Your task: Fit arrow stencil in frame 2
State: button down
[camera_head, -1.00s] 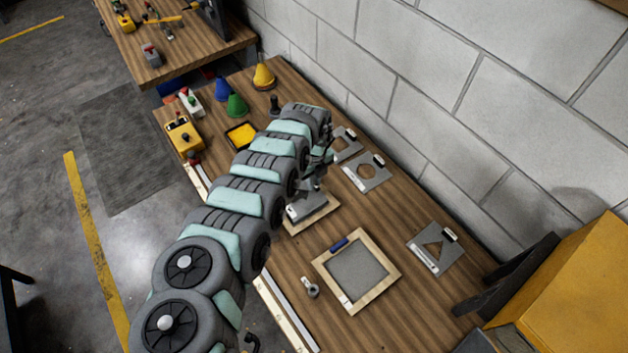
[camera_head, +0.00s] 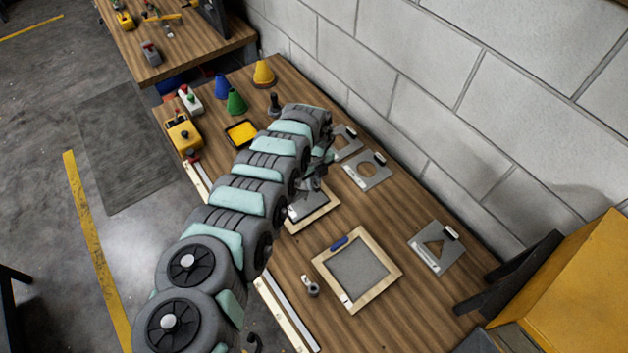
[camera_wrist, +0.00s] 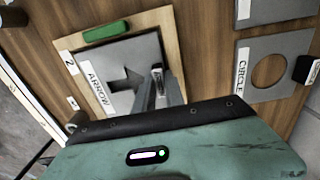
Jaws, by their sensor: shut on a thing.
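The arrow stencil (camera_wrist: 120,62) is a grey plate with an ARROW label and an arrow cut-out. It appears within the wooden frame 2 (camera_wrist: 172,42), roughly lined up with its sides. Frame 2 has a "2" label and a green piece on its far rail. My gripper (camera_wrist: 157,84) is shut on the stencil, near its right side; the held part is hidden. The near edge of frame and stencil is hidden by my wrist, so I cannot tell whether the plate is fully seated. In the head view, frame 2 (camera_head: 324,214) is partly behind my arm.
Another wooden frame (camera_head: 387,284) with a blue piece lies nearer. A triangle stencil (camera_head: 437,247) is at right; a circle stencil (camera_head: 381,178) and another stencil (camera_head: 346,152) lie near the wall. Cones and a yellow tray (camera_head: 241,132) stand farther back. Bare table surrounds frame 2's right side.

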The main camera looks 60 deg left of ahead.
jog(key=shift+f+b, duration=0.3)
jog(key=shift+f, duration=0.25)
dwell(0.5)
dwell(0.5)
jog(key=c, duration=1.3)
grip_release()
jog(key=shift+c, duration=0.2)
jog(key=shift+o, duration=0.3)
jog(key=shift+r+p, duration=3.45)
jog(key=shift+r, duration=0.65)
jog(key=shift+f, duration=0.1)
